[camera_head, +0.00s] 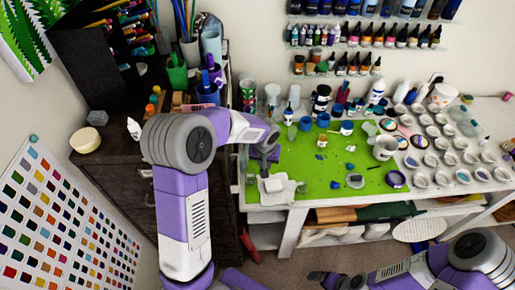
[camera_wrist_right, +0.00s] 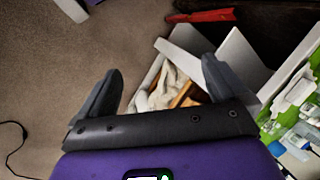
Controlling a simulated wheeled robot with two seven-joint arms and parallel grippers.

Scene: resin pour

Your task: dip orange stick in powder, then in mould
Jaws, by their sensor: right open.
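My left gripper (camera_head: 266,165) hangs over the left end of the green mat (camera_head: 310,172); its fingers are too small to tell whether they are open or shut. My right gripper (camera_head: 322,277) is low in front of the table, and in the right wrist view (camera_wrist_right: 158,85) its two fingers are wide apart with nothing between them. Many small white cups (camera_head: 443,179) stand in rows on the right of the table; some hold coloured contents. I cannot make out the orange stick, or tell which vessel holds the powder or which item is the mould.
A grey mug (camera_head: 384,148) and a purple-rimmed dish (camera_head: 396,179) stand on the mat's right side. White pieces (camera_head: 277,188) lie at its front left. Bottles line the back and wall shelves. A dark cabinet (camera_head: 118,165) stands left. A shelf with folded items (camera_head: 345,214) is under the table.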

